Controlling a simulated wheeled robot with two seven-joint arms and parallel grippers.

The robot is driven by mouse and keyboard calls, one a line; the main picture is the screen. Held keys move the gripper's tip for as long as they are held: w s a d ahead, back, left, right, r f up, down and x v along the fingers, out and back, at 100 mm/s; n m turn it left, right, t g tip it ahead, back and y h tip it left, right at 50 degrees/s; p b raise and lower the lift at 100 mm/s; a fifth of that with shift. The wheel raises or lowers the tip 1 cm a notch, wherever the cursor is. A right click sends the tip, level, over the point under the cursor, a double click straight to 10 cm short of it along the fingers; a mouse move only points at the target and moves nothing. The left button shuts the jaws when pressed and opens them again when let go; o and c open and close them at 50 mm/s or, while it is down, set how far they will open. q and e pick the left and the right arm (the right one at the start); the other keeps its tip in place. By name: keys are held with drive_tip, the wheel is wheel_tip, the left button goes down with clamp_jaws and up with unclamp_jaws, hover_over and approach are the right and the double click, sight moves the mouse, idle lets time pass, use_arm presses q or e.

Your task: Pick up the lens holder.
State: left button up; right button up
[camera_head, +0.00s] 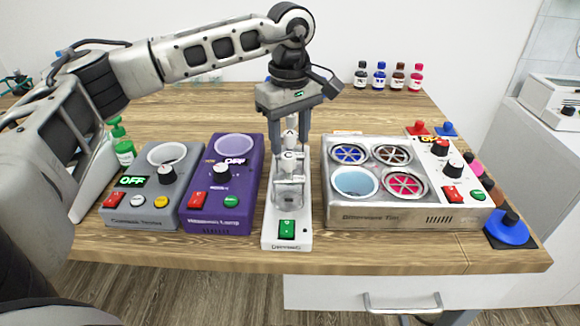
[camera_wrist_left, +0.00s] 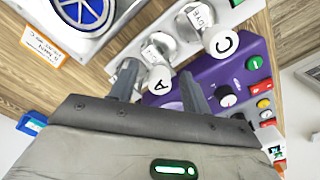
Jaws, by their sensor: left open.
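No object is clearly marked as the lens holder, and I cannot tell which it is. My left gripper (camera_head: 290,146) is open and points down over a narrow white stand (camera_head: 273,232) with a green switch. Its fingers are on either side of a white-capped bottle marked A (camera_head: 291,123), behind a clear bottle with a cap marked C (camera_head: 288,162). In the left wrist view, cap A (camera_wrist_left: 160,80) shows between the fingers (camera_wrist_left: 160,88), and cap C (camera_wrist_left: 224,42) is beyond them. I cannot tell whether the fingers touch bottle A. My right gripper is not in view.
Left of the stand are a purple device (camera_head: 197,213) and a grey device (camera_head: 125,212). Right of it is a silver box (camera_head: 338,212) with several round wells. A blue knobbed piece (camera_head: 508,232) is at the right front edge. Small bottles (camera_head: 380,77) line the back.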

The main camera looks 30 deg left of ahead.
use_arm(q)
clamp_jaws()
drive_tip(key=shift+r, duration=0.15)
